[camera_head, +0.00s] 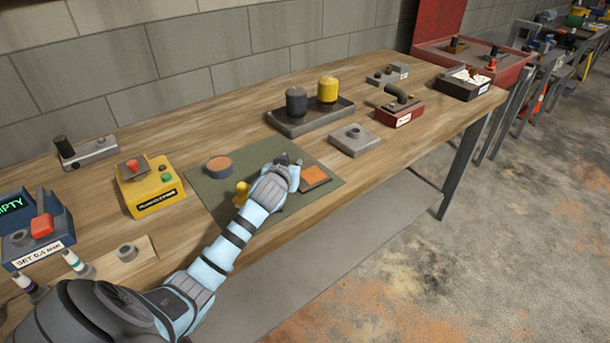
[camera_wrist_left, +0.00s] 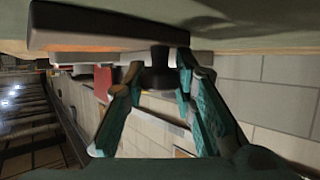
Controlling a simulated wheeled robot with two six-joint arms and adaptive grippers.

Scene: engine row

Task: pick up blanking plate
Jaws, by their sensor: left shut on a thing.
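My left gripper (camera_head: 288,166) is low over the green mat, its fingers pointing away from me. In the left wrist view its fingers (camera_wrist_left: 160,75) are closed around a dark, knob-shaped piece (camera_wrist_left: 160,68). The gripper mostly hides this piece in the head view, and I cannot tell if it belongs to the blanking plate. A square orange-brown plate (camera_head: 314,177) lies on the mat just right of the gripper. A grey plate with a small knob (camera_head: 353,141) lies beyond the mat. My right gripper is not in view.
The green mat (camera_head: 215,200) also bears a round orange-topped piece (camera_head: 219,167) and a yellow piece beside my arm. A tray (camera_head: 312,121) with black and yellow cylinders stands behind. A yellow button box (camera_head: 150,190) is left; a red block with a pipe (camera_head: 399,112) is right.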

